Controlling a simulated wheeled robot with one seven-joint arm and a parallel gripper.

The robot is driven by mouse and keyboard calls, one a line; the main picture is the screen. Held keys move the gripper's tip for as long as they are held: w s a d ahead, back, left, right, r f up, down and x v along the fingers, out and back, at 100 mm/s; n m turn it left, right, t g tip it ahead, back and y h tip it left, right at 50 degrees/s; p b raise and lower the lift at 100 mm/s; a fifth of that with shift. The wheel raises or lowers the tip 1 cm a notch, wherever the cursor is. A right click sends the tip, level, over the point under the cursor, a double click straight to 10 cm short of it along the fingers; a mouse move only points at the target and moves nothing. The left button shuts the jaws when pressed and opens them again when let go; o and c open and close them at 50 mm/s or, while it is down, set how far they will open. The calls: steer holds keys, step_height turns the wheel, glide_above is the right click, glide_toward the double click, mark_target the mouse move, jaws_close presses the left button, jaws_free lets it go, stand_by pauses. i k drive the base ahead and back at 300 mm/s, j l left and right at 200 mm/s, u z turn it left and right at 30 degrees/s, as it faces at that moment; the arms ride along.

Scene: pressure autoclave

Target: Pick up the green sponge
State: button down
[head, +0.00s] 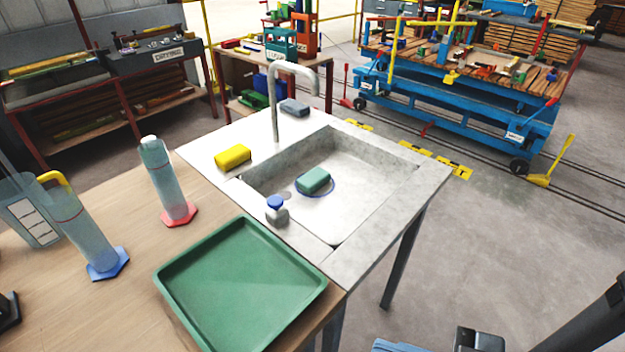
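The green sponge (314,180) lies in the basin of the grey stone sink (405,165), towards the basin's left side. It is a small rounded block, teal-green on its sides and paler on top. A thin dark blue ring shows around it on the basin floor. Nothing covers the sponge from above. My gripper's fingers are not in view; only dark parts, which seem to be my own arm, show at the bottom right corner, well away from the sponge.
A yellow sponge (233,157) and a grey sponge (294,108) lie on the sink rim near the tall faucet (274,105). A small blue-capped bottle (276,209) stands by the basin's near left edge. A green tray (180,275) and cylinders (163,180) occupy the wooden table.

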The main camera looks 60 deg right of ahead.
mark_target(314, 178)
steer(key=i+z, duration=0.25)
steer(key=z, duration=0.2)
steer(key=i+j+z, duration=0.15)
steer(key=z, duration=0.35)
steer(key=i+j, duration=0.05)
